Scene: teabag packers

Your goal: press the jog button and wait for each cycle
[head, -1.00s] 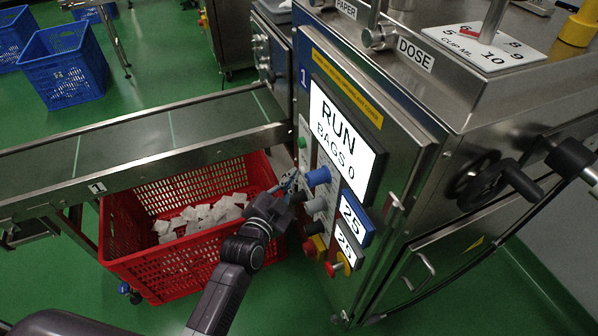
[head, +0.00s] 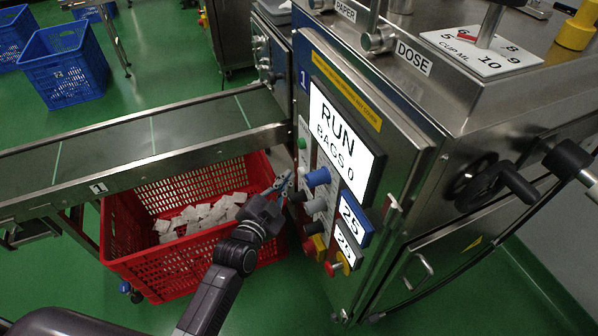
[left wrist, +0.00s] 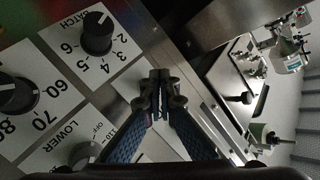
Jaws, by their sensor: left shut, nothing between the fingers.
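The machine's display (head: 341,140) reads RUN, BAGS 0. Its control panel carries a green button (head: 302,143), a blue knob (head: 317,177), a grey knob (head: 315,206) and other controls; I cannot read which one is the jog button. My left gripper (head: 284,183) is shut and empty, just left of the panel beside the blue knob. I cannot tell that it touches anything. In the left wrist view, the closed fingertips (left wrist: 155,88) point past a black dial (left wrist: 97,33) numbered 2 to 6. My right gripper is out of view.
A red crate (head: 185,267) with several white teabags stands below the conveyor (head: 130,150). A crank handle (head: 515,182) juts from the machine's side. Blue crates (head: 62,65) stand at the back left.

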